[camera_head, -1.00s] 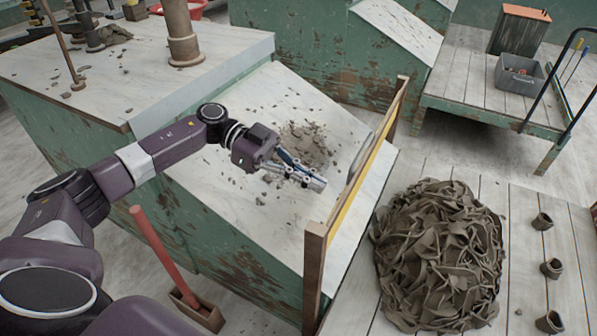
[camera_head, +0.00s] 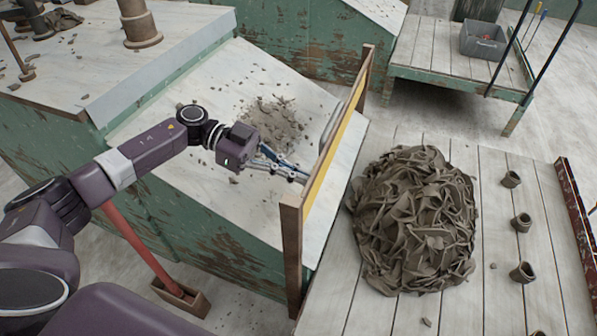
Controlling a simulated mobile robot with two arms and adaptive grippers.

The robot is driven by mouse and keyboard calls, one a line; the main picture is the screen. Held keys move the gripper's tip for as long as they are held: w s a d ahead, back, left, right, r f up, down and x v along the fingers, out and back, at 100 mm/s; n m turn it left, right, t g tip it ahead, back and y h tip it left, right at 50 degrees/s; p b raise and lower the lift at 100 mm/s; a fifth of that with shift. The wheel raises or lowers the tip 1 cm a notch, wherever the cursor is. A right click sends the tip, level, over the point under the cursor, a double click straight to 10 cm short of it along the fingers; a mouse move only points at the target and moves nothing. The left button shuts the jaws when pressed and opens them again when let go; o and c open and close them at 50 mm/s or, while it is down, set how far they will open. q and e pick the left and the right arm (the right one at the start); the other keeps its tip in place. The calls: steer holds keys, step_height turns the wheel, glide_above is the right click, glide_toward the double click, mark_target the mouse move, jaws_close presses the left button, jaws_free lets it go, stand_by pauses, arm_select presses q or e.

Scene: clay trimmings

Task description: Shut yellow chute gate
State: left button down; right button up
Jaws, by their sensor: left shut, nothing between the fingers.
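The yellow chute gate (camera_head: 324,170) stands at the lower end of the sloping pale chute (camera_head: 238,93), between wooden posts. Its yellow face shows as a narrow strip, seen nearly edge-on. A grey handle-like piece (camera_head: 331,127) sits along its chute side. My left gripper (camera_head: 303,176) is shut and empty, over the chute, its fingertips close to the gate's inner side. I cannot tell whether they touch it. My right gripper is not in view.
Clay crumbs (camera_head: 272,122) lie on the chute. A big heap of clay trimmings (camera_head: 415,220) and several small clay pots (camera_head: 521,222) sit on the plank platform right of the gate. A red-handled tool (camera_head: 140,244) leans at the chute's left side.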

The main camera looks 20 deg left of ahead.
arm_select(q)
step_height(320, 180, down, 8)
steer(key=b, duration=0.1)
steer(key=shift+r, duration=0.25)
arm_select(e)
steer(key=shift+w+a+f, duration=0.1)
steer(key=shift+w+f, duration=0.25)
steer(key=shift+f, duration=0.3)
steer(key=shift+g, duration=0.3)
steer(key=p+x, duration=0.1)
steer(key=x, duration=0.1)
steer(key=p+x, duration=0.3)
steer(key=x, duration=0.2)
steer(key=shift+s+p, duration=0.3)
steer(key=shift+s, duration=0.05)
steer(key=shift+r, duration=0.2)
arm_select(q)
steer(key=a+r, duration=0.6)
steer(key=a, duration=0.3)
steer(key=shift+a+r, duration=0.2)
steer(key=shift+a, duration=0.2)
